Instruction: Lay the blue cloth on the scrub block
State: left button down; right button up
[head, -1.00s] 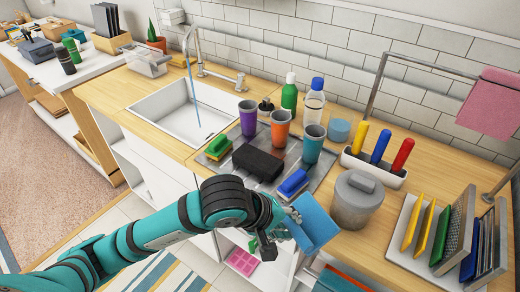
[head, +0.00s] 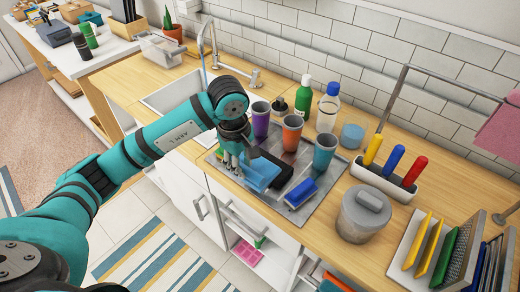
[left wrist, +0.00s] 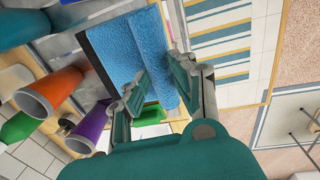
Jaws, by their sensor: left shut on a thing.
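The blue cloth (head: 262,175) is gripped by my left gripper (head: 240,166) at its left part, over the metal drainer by the sink. It shows large in the left wrist view (left wrist: 135,50), between the fingers (left wrist: 155,82). The dark scrub block (head: 284,178) lies on the drainer, partly hidden behind the cloth. The cloth is in front of or over the block's left part; I cannot tell whether they touch. My right gripper is in neither view.
Purple (head: 260,118), orange (head: 292,131) and teal (head: 325,152) cups stand behind the block. A grey lidded canister (head: 363,213) stands further right. The sink (head: 170,97) is to the left.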

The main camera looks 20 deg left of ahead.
pick_arm(q)
jog(key=w, duration=0.2)
jog(key=w+d+p, duration=0.1)
jog(key=w, duration=0.1)
jog(key=w+p, duration=0.1)
jog(key=w, duration=0.1)
jog(key=shift+w+d+f, duration=0.25)
jog(key=shift+w+d, duration=0.15)
jog(key=shift+w+f, duration=0.1)
jog(key=shift+w, duration=0.15)
jog(key=shift+f+p, duration=0.25)
jog(key=shift+p, duration=0.15)
notch_tip(320, 180, down, 2)
jog(key=shift+f+p, duration=0.1)
jog(key=shift+p, duration=0.65)
jog(key=shift+f, duration=0.45)
jog(key=c, duration=1.1)
grip_release()
